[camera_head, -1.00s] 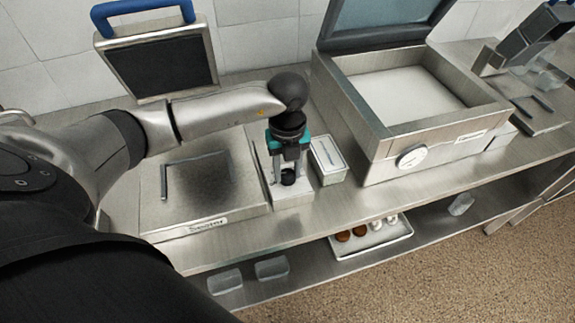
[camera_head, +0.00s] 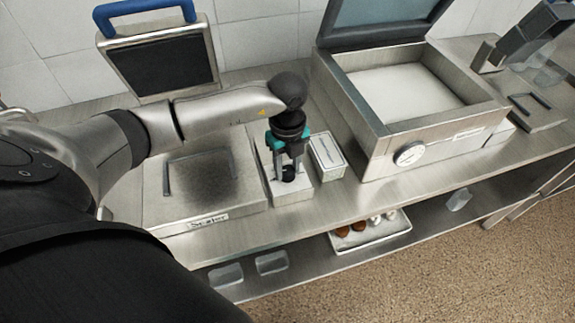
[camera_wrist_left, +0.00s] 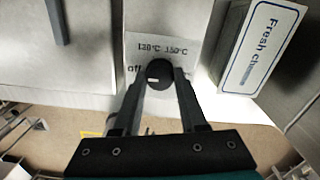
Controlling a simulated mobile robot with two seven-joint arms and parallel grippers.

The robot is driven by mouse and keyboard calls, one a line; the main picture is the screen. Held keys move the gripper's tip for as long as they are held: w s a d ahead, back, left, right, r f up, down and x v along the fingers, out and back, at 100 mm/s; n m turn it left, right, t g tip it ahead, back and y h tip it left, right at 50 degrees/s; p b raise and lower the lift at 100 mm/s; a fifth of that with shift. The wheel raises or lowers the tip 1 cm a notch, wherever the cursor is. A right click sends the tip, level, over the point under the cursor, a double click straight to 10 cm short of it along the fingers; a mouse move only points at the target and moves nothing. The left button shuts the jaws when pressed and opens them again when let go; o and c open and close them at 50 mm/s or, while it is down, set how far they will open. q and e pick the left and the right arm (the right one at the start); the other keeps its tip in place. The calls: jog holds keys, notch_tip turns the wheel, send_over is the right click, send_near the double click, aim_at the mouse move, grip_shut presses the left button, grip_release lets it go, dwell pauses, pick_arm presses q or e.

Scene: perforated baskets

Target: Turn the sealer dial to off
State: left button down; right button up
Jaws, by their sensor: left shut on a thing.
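The sealer dial is a round black knob (camera_wrist_left: 160,73) on a pale control box (camera_head: 292,194) beside the sealer (camera_head: 205,225). In the left wrist view, "120°C" and "150°C" are printed above the knob and "off" (camera_wrist_left: 134,69) to its left. A small light mark shows at the knob's lower left. My left gripper (camera_head: 288,174) points down over the box, with its two fingers shut on the knob from either side. Parts of the knob's sides are hidden by the fingers. My right gripper is not in view.
A small box labelled "Fresh..." (camera_head: 327,157) stands close to the right of the control box. A large open steel machine with a white dial (camera_head: 410,154) is farther right. The sealer's blue-handled lid (camera_head: 164,62) stands raised. A tray (camera_head: 372,238) sits on the lower shelf.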

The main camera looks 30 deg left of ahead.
aim_at(287, 170)
pick_arm(q)
jog(key=shift+c, duration=2.2)
grip_release()
jog(key=shift+r, duration=0.1)
notch_tip(287, 170, up, 15)
